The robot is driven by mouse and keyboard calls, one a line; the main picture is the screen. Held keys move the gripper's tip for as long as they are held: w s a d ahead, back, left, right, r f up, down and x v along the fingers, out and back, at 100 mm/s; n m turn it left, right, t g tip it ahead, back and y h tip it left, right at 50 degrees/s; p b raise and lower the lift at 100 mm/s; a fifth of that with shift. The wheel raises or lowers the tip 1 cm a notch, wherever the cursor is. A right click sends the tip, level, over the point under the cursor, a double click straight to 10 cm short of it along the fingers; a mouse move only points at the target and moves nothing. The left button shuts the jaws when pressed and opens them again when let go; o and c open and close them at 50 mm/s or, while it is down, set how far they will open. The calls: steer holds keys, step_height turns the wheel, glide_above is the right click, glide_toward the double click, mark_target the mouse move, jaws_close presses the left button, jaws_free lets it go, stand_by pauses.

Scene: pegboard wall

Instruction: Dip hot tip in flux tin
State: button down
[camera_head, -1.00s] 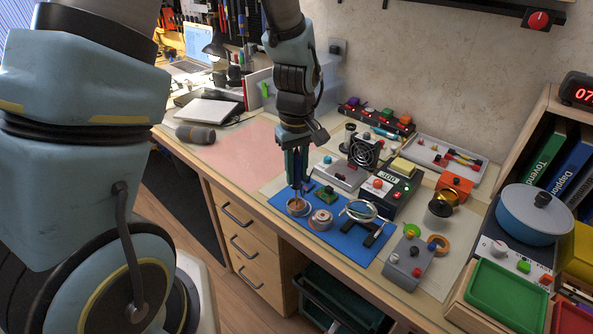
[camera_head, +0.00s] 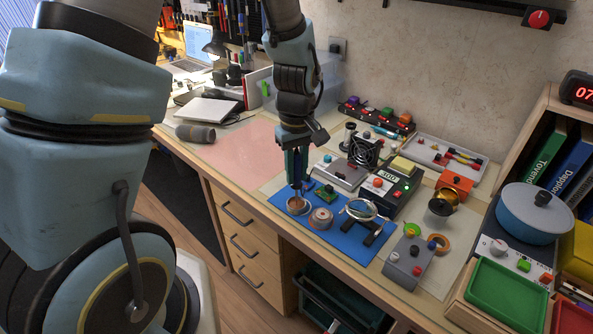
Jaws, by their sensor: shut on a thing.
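My gripper (camera_head: 296,168) points straight down over the left end of the blue mat (camera_head: 346,247). Its jaws are shut on a slim, dark upright tool (camera_head: 297,186), probably the soldering iron, mostly hidden between the fingers. The tool's lower end is at the opening of a small round tin (camera_head: 298,206) with brownish content. I cannot tell whether the tip touches the content. A second round tin or spool (camera_head: 320,218) stands just right of it on the mat.
A small green board (camera_head: 326,193) lies behind the tins. A black stand with a ring (camera_head: 362,210) is to the right. The station reading 300 (camera_head: 390,181) and a fan unit (camera_head: 364,150) stand behind.

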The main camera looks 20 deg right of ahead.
mark_target(296, 155)
stand_by(0.6)
steer(key=shift+r+p, duration=2.2)
steer(key=shift+r, duration=0.35)
